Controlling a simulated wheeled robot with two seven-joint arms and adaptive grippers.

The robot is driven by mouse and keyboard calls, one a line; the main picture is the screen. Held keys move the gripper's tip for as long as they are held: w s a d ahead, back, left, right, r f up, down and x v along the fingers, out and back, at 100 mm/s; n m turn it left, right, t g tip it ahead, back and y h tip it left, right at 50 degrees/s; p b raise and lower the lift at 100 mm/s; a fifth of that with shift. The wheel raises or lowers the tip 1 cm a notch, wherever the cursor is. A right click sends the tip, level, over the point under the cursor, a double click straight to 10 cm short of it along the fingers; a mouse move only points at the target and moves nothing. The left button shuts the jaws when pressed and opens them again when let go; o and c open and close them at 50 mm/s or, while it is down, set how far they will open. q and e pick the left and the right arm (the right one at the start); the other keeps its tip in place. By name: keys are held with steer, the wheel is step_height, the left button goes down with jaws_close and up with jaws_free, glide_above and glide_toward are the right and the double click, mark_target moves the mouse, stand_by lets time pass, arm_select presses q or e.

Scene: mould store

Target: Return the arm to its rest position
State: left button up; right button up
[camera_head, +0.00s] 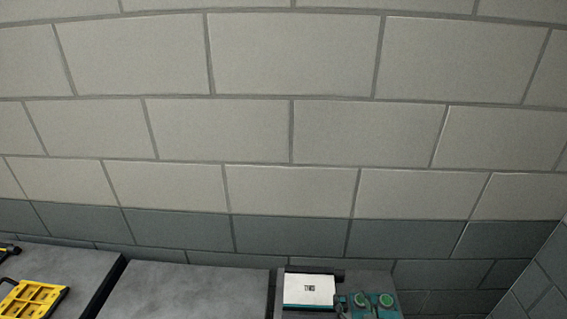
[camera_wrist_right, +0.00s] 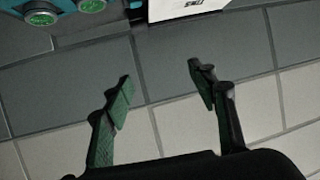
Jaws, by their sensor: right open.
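My right gripper (camera_wrist_right: 162,85) shows in the right wrist view. Its two dark fingers, with green pads, stand wide apart and nothing is between them. Tiled or block wall fills the space behind the fingers. A white panel with dark lettering is above the fingers at the top edge. No arm or gripper of mine shows in the head view. My left gripper is in neither view.
In the head view, a white-topped box (camera_head: 308,291) and a teal unit with green round buttons (camera_head: 374,303) sit at the bottom right. A yellow organiser (camera_head: 33,299) lies on a grey surface (camera_head: 60,266) at bottom left. A block wall (camera_head: 290,130) fills the rest.

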steer(key=shift+s+d+r+m+h, duration=0.25)
steer(key=shift+s+r+m+h, duration=0.05)
steer(key=shift+r+m+h, duration=0.1)
steer(key=shift+s+d+r+m+h, duration=0.25)
steer(key=shift+r+m+h, duration=0.05)
steer(key=shift+r+h, duration=0.1)
steer(key=shift+f, duration=0.15)
